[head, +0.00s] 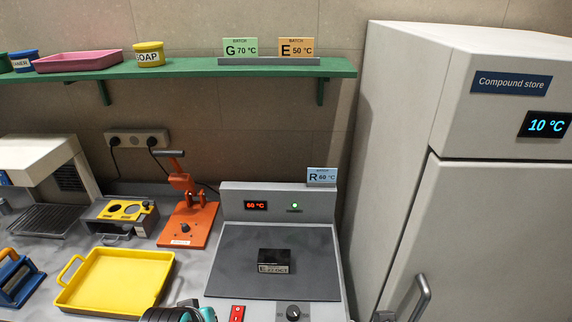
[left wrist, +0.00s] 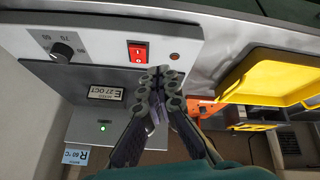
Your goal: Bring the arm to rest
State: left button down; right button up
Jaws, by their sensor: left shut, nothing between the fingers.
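My left gripper (left wrist: 161,84) shows in the left wrist view with its fingers together and nothing between them. It is over the front of the heated plate unit, close to the red power switch (left wrist: 140,52). In the head view, only part of my left arm, dark and teal, shows at the bottom edge; the fingertips cannot be made out there. A black block (head: 274,255) with a label lies on the grey plate (head: 235,278), apart from the gripper. The label (left wrist: 106,94) reads E 27 OCT in the left wrist view.
A yellow tray (head: 116,300) lies left of the heated unit, with an orange hand press (head: 186,222) behind it. The unit's display (head: 256,205) reads 60 °C, beside a lit green lamp. A grey compound store (head: 480,215) stands right. A green shelf (head: 200,68) runs above.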

pick_arm(q)
jog(key=m, duration=0.1)
jog(key=s+f+m+b, duration=0.1)
jog(key=m, duration=0.1)
jog(key=shift+s+a+f+t, duration=0.2)
jog(key=shift+a+t, duration=0.05)
jog(key=shift+t, duration=0.15)
dwell(0.5)
